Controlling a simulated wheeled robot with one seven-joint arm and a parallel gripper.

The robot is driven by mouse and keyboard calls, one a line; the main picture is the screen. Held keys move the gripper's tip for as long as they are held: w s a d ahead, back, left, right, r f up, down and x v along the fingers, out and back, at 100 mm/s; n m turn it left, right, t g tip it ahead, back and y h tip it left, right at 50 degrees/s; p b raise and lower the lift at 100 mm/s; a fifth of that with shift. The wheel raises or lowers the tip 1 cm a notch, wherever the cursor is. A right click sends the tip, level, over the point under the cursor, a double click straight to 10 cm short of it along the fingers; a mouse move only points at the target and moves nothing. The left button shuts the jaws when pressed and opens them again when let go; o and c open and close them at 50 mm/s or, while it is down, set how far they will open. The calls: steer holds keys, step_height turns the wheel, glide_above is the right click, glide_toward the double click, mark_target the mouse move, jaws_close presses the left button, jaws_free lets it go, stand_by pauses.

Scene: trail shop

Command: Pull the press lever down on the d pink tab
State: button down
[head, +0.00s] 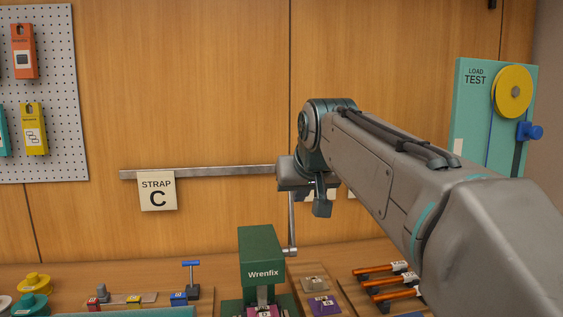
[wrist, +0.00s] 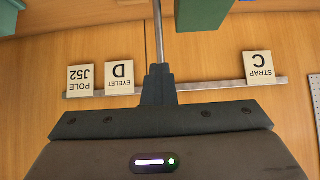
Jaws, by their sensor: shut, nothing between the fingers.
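The green Wrenfix press (head: 260,252) stands on the bench at the bottom middle of the head view. Its grey lever (head: 291,220) rises on its right side; the upper end is partly hidden by my gripper. A pink tab (head: 265,312) shows in the press at the bottom edge; its letter cannot be read. My gripper (head: 321,208) is shut and empty, pointing down beside the lever's upper part. In the wrist view, the lever's rod (wrist: 158,30) lines up with my shut fingertips (wrist: 160,70); I cannot tell whether they touch.
A wall rail (head: 225,171) holds a STRAP C card (head: 157,191). A purple tag (head: 324,304) and orange-handled tools (head: 380,268) lie right of the press. Small blocks and a blue-topped stand (head: 191,278) are left. The LOAD TEST board (head: 473,110) stands at far right.

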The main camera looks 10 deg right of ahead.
steer(key=w+p, duration=0.1)
steer(key=w, duration=0.1)
steer(key=w+r+p, duration=0.1)
steer(key=w, duration=0.1)
steer(key=shift+w+p, duration=0.3)
steer(key=shift+p, duration=0.05)
steer(key=shift+w, duration=0.1)
